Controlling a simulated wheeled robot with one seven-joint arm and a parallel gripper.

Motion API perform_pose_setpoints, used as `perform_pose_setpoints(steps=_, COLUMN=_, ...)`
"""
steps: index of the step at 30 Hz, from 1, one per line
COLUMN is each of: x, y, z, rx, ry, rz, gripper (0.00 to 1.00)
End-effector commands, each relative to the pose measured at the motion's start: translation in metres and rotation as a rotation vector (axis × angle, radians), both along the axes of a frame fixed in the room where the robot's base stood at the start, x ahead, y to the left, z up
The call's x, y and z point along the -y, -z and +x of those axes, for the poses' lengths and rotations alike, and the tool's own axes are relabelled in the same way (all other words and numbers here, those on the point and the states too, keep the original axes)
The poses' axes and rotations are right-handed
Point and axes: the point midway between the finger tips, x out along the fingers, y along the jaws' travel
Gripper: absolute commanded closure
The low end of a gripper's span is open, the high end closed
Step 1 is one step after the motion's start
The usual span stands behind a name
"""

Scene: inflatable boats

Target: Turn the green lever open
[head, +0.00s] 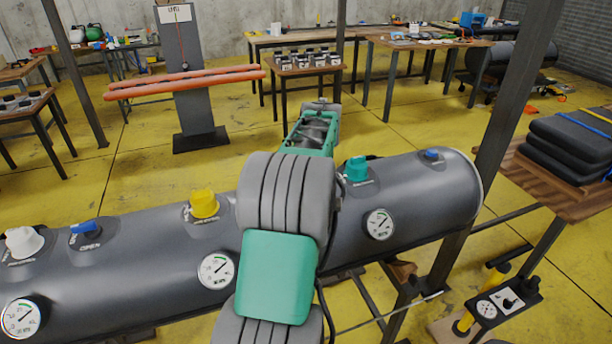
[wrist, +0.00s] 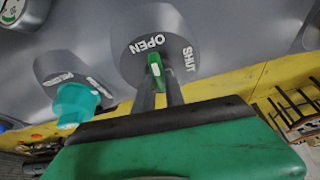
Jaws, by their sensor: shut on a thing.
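The green lever (wrist: 155,66) sits on a round dark plate (wrist: 128,55) marked OPEN and SHUT in the wrist view. Its visible end points toward the word OPEN, with SHUT off to the right. My gripper (wrist: 159,84) is shut on the lever, with its narrow fingers on either side. In the head view my arm covers the gripper and the lever.
A teal knob (head: 357,169) is beside my arm on the dark tank (head: 440,190); it also shows in the wrist view (wrist: 75,105). A blue lever (head: 432,155), yellow knob (head: 204,204) and gauges (head: 216,271) share the tank. A post (head: 515,110) stands right.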

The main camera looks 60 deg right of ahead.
Motion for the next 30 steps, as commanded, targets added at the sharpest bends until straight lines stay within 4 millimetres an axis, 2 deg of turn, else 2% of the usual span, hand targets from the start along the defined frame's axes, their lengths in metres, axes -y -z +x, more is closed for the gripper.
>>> perform_pose_setpoints(steps=9, x=0.0018, y=-0.0018, z=-0.0013, rx=0.0, ry=-0.113, rz=-0.002, gripper=1.0)
perform_pose_setpoints(steps=24, x=0.0019, y=-0.0014, z=-0.0011, rx=0.0, ry=-0.132, rz=-0.003, gripper=1.0)
perform_pose_setpoints(steps=25, x=0.0019, y=-0.0014, z=-0.0011, rx=0.0, ry=-0.132, rz=-0.003, gripper=0.84)
perform_pose_setpoints(steps=30, x=0.0017, y=-0.0009, z=-0.0012, rx=0.0, ry=-0.131, rz=-0.002, gripper=0.7)
